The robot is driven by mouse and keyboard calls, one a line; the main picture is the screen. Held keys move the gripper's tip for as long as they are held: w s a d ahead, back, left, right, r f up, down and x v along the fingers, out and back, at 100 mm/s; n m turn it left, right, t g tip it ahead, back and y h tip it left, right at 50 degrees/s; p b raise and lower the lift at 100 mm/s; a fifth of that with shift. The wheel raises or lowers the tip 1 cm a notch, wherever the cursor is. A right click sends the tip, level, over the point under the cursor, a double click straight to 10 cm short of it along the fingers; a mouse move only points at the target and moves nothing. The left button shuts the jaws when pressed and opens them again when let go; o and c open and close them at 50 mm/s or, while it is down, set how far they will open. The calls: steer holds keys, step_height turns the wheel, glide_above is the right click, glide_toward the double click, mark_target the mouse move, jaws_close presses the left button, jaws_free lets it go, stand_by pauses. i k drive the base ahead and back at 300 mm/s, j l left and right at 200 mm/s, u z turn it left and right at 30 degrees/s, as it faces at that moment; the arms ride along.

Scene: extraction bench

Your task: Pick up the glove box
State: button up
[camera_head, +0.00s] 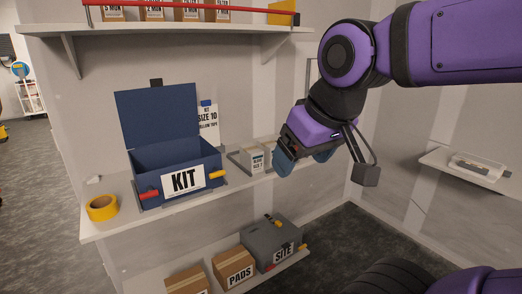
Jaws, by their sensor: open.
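A small pale box (256,160) with a printed label, apparently a glove box, stands on the middle shelf just left of my gripper. The small print is hard to read. Another pale box partly shows behind it, largely hidden by my gripper. My gripper (304,160) is open, with its blue fingers pointing down at the shelf's right part. Its left finger appears close to the labelled box; I cannot tell whether they touch. Nothing is visible between the fingers.
An open blue KIT box (149,158) stands left on the middle shelf (127,221), with yellow tape (102,207) beside it. A card (207,124) reads "KIT SIZE 10 YELLOW TAPE". The upper shelf (170,28) overhangs. Below are cartons and a grey SITE case (262,243).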

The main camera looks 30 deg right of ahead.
mark_target(269, 145)
steer(key=i+j+z, duration=0.15)
steer(key=i+z, duration=0.25)
steer(key=i+j+z, duration=0.25)
steer(key=i+z, duration=0.15)
steer(key=i+j+z, duration=0.4)
